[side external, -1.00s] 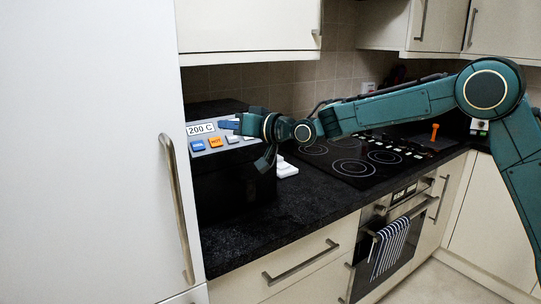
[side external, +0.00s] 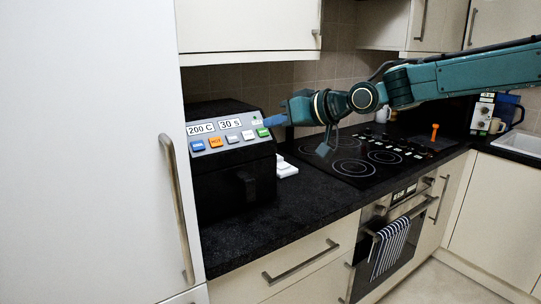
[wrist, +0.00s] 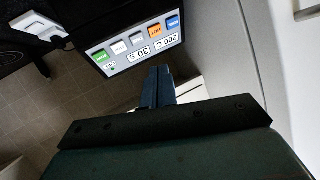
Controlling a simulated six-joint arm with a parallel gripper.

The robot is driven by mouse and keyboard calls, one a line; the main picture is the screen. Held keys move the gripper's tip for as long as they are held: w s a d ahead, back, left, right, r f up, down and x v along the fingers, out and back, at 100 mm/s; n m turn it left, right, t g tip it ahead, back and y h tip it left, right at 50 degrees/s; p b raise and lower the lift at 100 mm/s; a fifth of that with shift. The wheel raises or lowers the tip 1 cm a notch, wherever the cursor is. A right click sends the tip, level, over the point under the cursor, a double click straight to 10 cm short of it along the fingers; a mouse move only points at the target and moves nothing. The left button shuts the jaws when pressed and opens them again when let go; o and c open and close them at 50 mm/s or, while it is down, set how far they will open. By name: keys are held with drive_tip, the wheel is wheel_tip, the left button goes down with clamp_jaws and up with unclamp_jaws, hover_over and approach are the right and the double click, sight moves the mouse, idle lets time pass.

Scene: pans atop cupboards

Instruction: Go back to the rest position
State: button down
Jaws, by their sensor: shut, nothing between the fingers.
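My gripper (side external: 273,121) is in the side external view, just right of the sloped button panel of a black appliance (side external: 232,187). Its blue fingers are shut with nothing between them, and they also show in the wrist view (wrist: 157,88). The panel (side external: 227,132) has blue, orange, grey and green buttons and displays reading "200 C" and "30 s". In the wrist view the panel (wrist: 133,43) appears upside down beyond the fingertips. The fingertips look close to the green button in the side view; whether they touch anything I cannot tell.
A black hob (side external: 352,160) lies right of the appliance, with an orange object (side external: 435,131) on its right. A white object (side external: 286,168) sits on the counter (side external: 250,222) beside the appliance. Wall cupboards (side external: 250,27) hang above. A tall white door (side external: 85,150) stands at left.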

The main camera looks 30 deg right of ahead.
drive_tip(key=s+d+f+g+h, duration=0.1)
drive_tip(key=s+d+f+g, duration=0.1)
drive_tip(key=s, duration=1)
drive_tip(key=s+d+f+g+h, duration=0.2)
drive_tip(key=s+d+f+g, duration=0.1)
drive_tip(key=s, duration=1)
drive_tip(key=s+d+f+m+g+h, duration=0.1)
drive_tip(key=s+d+f, duration=0.4)
drive_tip(key=s, duration=0.8)
drive_tip(key=shift+s+d+g+h, duration=0.15)
drive_tip(key=shift+d+g+h, duration=0.25)
drive_tip(key=shift+d+g, duration=0.3)
